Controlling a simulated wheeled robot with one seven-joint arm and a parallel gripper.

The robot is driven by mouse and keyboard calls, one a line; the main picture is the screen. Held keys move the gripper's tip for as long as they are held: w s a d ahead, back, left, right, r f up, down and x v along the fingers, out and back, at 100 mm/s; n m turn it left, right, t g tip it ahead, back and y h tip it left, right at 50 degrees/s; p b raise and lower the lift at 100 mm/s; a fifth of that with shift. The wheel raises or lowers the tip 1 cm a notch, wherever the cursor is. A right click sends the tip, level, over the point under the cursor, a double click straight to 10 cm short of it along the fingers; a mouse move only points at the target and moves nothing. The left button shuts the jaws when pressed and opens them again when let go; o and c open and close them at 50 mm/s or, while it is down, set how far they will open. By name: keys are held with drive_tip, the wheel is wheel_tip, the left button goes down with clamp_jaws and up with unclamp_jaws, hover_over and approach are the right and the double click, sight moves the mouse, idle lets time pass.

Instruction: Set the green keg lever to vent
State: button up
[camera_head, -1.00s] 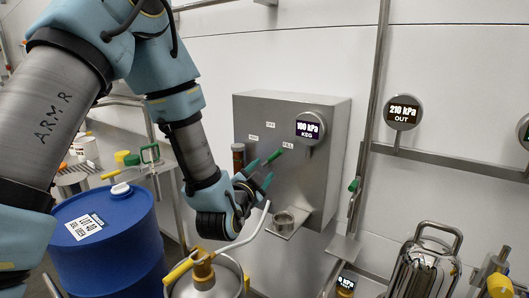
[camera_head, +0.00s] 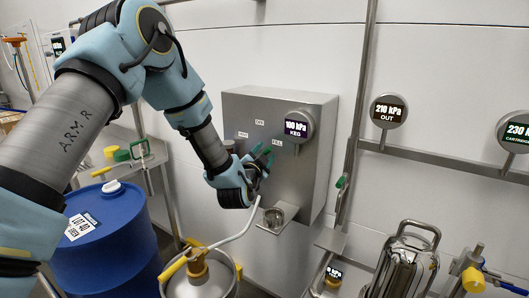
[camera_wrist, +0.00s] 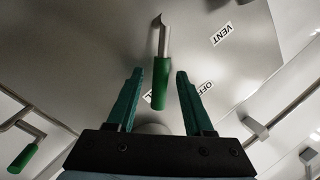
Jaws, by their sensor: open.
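The green keg lever (camera_wrist: 161,82) has a green grip on a bent metal stem against the grey panel. In the wrist view it lies between my gripper's (camera_wrist: 160,73) two dark green fingers, with gaps at both sides. Its free end is beside a partly hidden label (camera_wrist: 147,96) ending in L. The OFF label (camera_wrist: 206,87) and the VENT label (camera_wrist: 222,34) are to its right. In the head view my gripper (camera_head: 262,156) is open at the panel's front and largely hides the lever. The KEG gauge (camera_head: 298,127) reads 100 kPa.
A small metal cup (camera_head: 278,215) sits on a shelf below the panel box (camera_head: 322,150). A blue drum (camera_head: 110,240) stands left, and a keg with a bent pipe (camera_head: 230,235) stands below my gripper. Another green-handled lever (camera_wrist: 22,157) is at left in the wrist view.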

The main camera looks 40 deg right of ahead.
clamp_jaws()
idle(0.3)
idle(1.1)
